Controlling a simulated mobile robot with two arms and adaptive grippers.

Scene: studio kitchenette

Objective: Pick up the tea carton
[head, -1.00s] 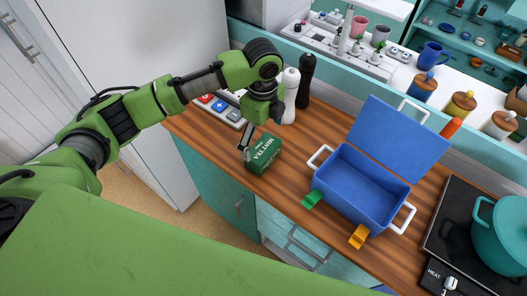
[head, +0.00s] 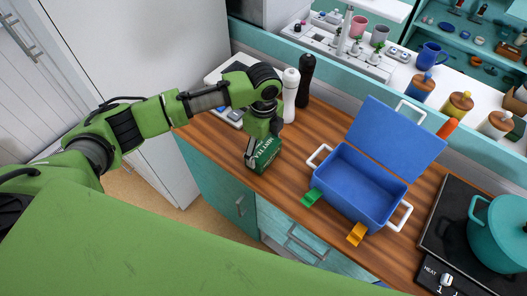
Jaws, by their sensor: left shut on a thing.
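The tea carton (head: 266,156) is a dark green box with white lettering, on or just above the wooden counter in the head view. My left gripper (head: 252,150) comes down from above and is shut on the carton. The gripper and wrist hide part of the carton's top and left side. I cannot tell whether the carton's bottom touches the counter. My right gripper is not in view.
An open blue box (head: 365,187) with white handles and green and orange latches stands right of the carton. White (head: 290,95) and black (head: 306,80) mills stand behind. A teal pot (head: 497,232) sits at far right. Counter between carton and box is clear.

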